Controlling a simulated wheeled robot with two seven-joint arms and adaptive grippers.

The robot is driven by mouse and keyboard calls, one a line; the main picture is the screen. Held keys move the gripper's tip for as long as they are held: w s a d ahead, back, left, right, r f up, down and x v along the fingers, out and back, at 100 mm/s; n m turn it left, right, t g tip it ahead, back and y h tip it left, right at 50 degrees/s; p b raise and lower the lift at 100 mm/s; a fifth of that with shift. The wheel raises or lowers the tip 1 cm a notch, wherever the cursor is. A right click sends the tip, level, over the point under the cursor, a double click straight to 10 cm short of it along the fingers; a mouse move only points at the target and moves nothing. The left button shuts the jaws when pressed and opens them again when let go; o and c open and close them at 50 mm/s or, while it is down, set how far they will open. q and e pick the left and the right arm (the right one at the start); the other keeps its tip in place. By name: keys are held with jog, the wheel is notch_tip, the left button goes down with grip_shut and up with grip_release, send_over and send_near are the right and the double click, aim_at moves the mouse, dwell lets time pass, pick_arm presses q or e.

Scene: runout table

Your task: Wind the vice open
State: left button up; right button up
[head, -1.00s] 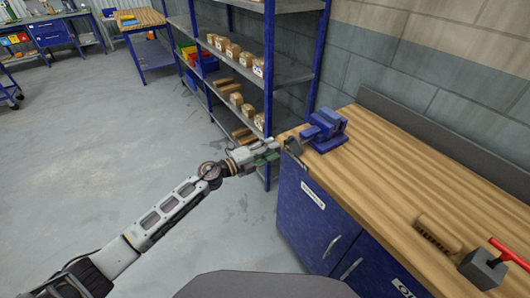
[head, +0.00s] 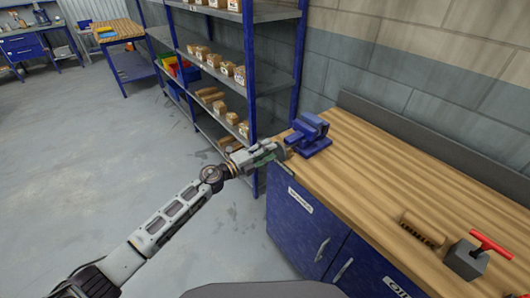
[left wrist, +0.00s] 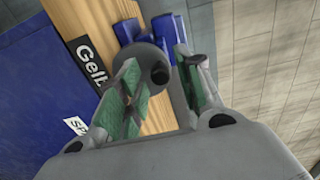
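The blue vice (head: 310,136) sits on the far end of the wooden workbench (head: 385,175). In the left wrist view, parts of the vice (left wrist: 168,30) show behind a grey round wheel (left wrist: 147,62) with a dark knob (left wrist: 160,73). My left gripper (head: 281,152) is at the bench end, beside the vice's near-left side. In the left wrist view its two green-padded fingers (left wrist: 160,68) are apart, with the knob between them. I cannot tell whether either finger touches it. My right gripper is out of view.
A brush (head: 424,229) and a grey block with a red T-handle (head: 466,260) lie on the bench nearer me. A blue shelf rack (head: 248,75) with small boxes stands behind my left gripper. The floor at left is clear.

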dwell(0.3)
pick_arm(q)
jog(key=shift+m+b, duration=3.5)
jog(key=shift+m, duration=2.8)
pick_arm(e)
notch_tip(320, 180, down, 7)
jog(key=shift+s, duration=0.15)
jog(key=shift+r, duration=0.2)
pick_arm(q)
jog(key=shift+c, duration=0.2)
grip_shut()
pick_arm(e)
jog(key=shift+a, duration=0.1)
